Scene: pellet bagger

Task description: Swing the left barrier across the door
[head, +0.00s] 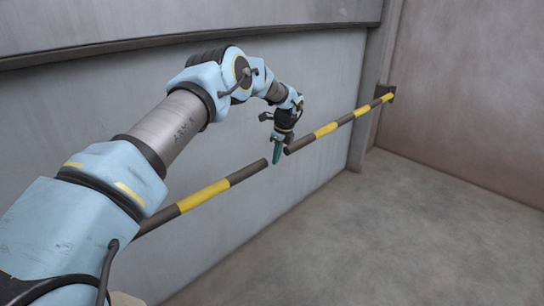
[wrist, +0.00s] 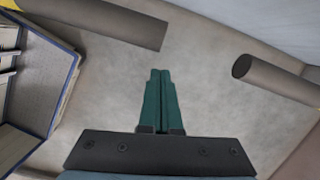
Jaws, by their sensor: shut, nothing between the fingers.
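The left barrier (head: 205,195) is a dark bar with yellow bands. It runs from behind my arm up to a free end near my gripper, in front of the grey wall panel. Its dark end shows at upper left in the wrist view (wrist: 110,22). My gripper (head: 276,160) is shut and empty, with green fingers pointing down in the gap between the two bar ends. The fingers show closed together in the wrist view (wrist: 160,72), apart from both bars. The left barrier's mount is hidden behind my arm.
A second striped bar (head: 325,130) runs from the gap to a bracket (head: 385,90) at the right corner; its end shows in the wrist view (wrist: 275,80). A blue-edged, box-like structure (wrist: 40,90) stands at left. The concrete floor (head: 370,235) is clear at right.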

